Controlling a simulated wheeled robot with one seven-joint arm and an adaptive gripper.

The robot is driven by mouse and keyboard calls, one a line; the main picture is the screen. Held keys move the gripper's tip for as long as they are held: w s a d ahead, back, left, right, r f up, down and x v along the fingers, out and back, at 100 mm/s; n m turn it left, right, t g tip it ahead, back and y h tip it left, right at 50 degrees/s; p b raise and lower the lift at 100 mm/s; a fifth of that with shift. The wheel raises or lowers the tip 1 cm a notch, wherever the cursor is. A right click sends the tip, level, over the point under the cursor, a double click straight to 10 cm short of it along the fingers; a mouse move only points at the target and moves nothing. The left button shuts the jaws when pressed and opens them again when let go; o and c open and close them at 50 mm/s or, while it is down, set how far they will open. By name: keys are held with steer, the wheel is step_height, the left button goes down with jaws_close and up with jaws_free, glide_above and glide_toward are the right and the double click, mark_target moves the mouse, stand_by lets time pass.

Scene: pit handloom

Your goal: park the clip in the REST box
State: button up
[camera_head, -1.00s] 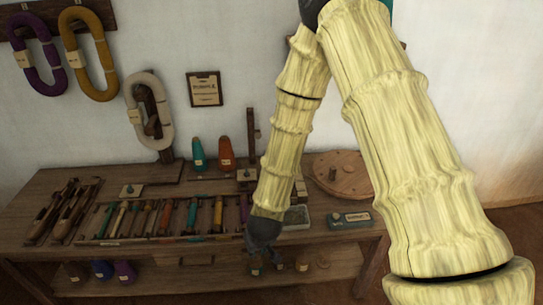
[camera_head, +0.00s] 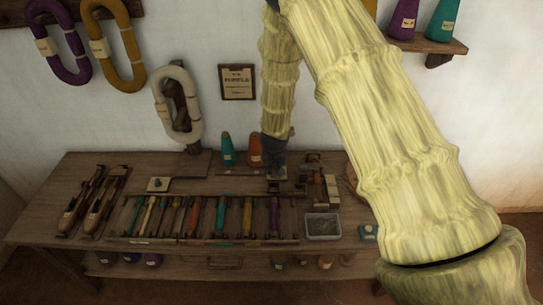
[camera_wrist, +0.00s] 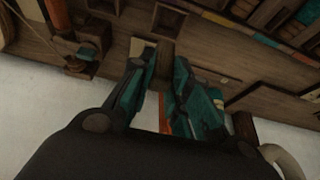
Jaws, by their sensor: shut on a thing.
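In the wrist view, my gripper (camera_wrist: 164,70) has dark teal fingers closed on a small brown wooden piece (camera_wrist: 166,58), which appears to be the clip. In the head view, my gripper (camera_head: 277,173) points down over the back right part of the bench, right of the orange cone (camera_head: 254,150). The clip is too small and dark to tell there. A small open wooden box (camera_wrist: 171,19) lies beyond the fingertips in the wrist view. No REST label is readable, so I cannot tell whether this is the REST box.
The wooden bench (camera_head: 60,190) carries a rack of coloured bobbins (camera_head: 200,215), shuttles (camera_head: 95,205), a grey tray (camera_head: 322,226) and a teal cone (camera_head: 227,150). A white yarn hank (camera_head: 161,108) hangs behind. Bare bench top shows at the left.

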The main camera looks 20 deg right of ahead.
mark_target(274, 174)
steer(key=shift+w, duration=0.3)
steer(key=shift+d+f+b, duration=0.15)
steer(key=shift+f+b, duration=0.45)
step_height(274, 174, down, 4)
steer(key=b, duration=0.3)
steer(key=shift+s+r, duration=0.1)
steer(key=shift+f+b, duration=0.65)
steer(key=shift+f, duration=1.05)
steer(key=o, duration=1.2)
steer(key=shift+c, duration=0.2)
steer(key=shift+r, duration=0.1)
